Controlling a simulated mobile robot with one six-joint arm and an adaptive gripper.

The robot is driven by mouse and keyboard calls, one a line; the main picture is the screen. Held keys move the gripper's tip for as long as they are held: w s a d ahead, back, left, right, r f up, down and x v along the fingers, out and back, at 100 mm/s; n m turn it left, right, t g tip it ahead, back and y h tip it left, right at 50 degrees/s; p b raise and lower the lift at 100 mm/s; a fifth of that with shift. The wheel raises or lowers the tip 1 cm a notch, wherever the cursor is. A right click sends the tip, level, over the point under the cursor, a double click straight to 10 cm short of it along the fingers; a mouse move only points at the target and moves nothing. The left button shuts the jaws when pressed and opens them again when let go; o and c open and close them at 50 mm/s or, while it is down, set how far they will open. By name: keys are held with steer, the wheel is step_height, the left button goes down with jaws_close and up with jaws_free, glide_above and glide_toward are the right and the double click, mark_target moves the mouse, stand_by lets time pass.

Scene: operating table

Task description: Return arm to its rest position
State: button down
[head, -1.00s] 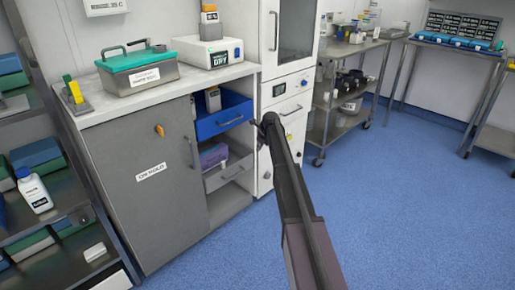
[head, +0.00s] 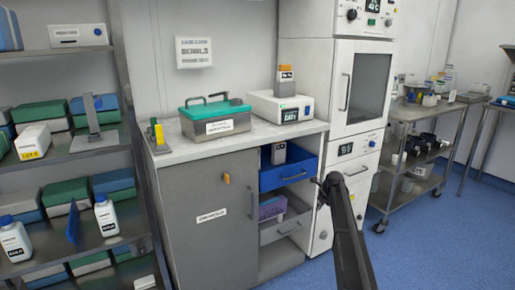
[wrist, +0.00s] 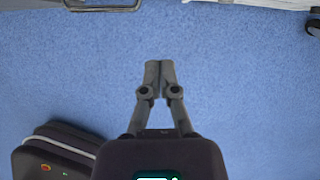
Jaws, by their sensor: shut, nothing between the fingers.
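My gripper shows in the wrist view (wrist: 159,75), with its two fingertips together and nothing between them. It hangs over bare blue floor. In the head view my arm reaches up from the bottom, and its far end (head: 330,183) shows in front of the white cabinet, just right of the open drawers. From the head view alone the fingers are too small to read.
Shelves (head: 75,141) are at left, a steel cart (head: 437,108) at right. Blue floor (head: 425,245) at right is clear.

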steer(key=s+a+n+g+h, duration=0.1)
steer(key=s+a+n, duration=0.4)
steer(key=s+n, duration=0.75)
steer(key=s+a+n+g, duration=0.2)
steer(key=s+a+n, duration=0.45)
steer(key=s, duration=1.15)
steer(key=s+a+n+g+h, duration=0.1)
steer(key=s+a+n, duration=0.4)
steer(key=s+n, duration=0.8)
step_height(320, 180, up, 37)
steer(key=s+m+p, duration=0.1)
steer(key=m+p, duration=0.1)
steer(key=p, duration=3.6)
steer(key=shift+d, duration=0.2)
